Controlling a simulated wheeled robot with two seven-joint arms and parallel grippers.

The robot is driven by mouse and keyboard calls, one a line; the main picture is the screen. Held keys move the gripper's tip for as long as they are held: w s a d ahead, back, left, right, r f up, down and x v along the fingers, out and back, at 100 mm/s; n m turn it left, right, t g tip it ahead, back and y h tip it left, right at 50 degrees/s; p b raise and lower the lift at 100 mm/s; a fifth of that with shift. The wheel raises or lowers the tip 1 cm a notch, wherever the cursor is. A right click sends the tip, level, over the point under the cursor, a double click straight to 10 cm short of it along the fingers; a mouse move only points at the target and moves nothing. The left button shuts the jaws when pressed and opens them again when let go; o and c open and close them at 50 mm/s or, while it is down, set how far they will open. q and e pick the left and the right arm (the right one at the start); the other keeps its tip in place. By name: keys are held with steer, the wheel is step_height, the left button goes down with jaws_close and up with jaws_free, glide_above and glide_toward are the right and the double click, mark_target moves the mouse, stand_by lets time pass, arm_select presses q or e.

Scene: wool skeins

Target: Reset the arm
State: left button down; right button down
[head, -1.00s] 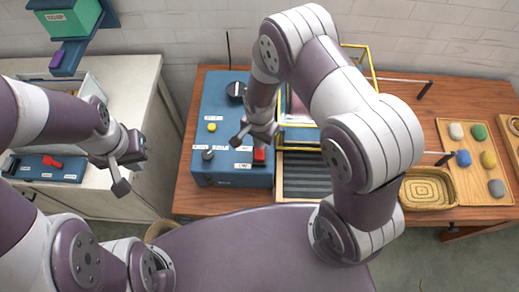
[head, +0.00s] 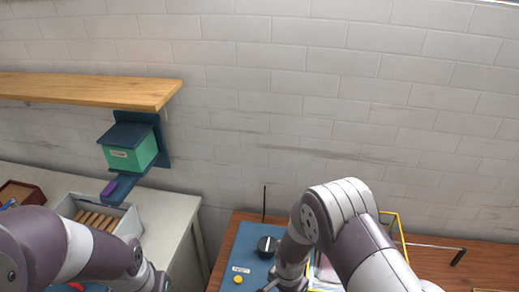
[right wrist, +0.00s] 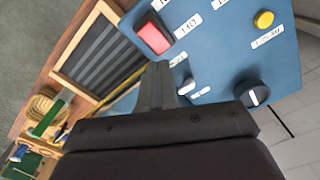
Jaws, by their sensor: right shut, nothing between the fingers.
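My right arm (head: 345,225) arches over the blue control box (head: 228,280) in the head view. My right gripper (right wrist: 160,70) shows in the right wrist view with its fingers together and nothing between them. It is over the box, near the red switch (right wrist: 154,38); whether it touches the box I cannot tell. The box also carries a yellow button (right wrist: 264,19) and a black knob (right wrist: 253,94). My left arm (head: 90,245) enters the head view at lower left. Its gripper is cut off by the bottom edge.
A wooden shelf (head: 90,88) and a green box (head: 140,155) are on the wall at left. A grey crate (head: 131,226) with brown rolls stands on the pale counter (head: 185,215). A ribbed tray (right wrist: 100,55) and a wicker basket (right wrist: 40,106) lie beside the control box.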

steer(key=s+d+r+n+t+b, duration=0.1)
steer(key=s+d+r+n+b, duration=0.5)
steer(key=b, duration=0.6)
steer(key=s+d+n, duration=0.1)
steer(key=s+n, duration=0.1)
steer(key=n, duration=0.1)
steer(key=shift+s+r, duration=0.2)
steer(key=shift+r, duration=0.1)
steer(key=shift+s+d, duration=0.1)
steer(key=shift+d, duration=0.05)
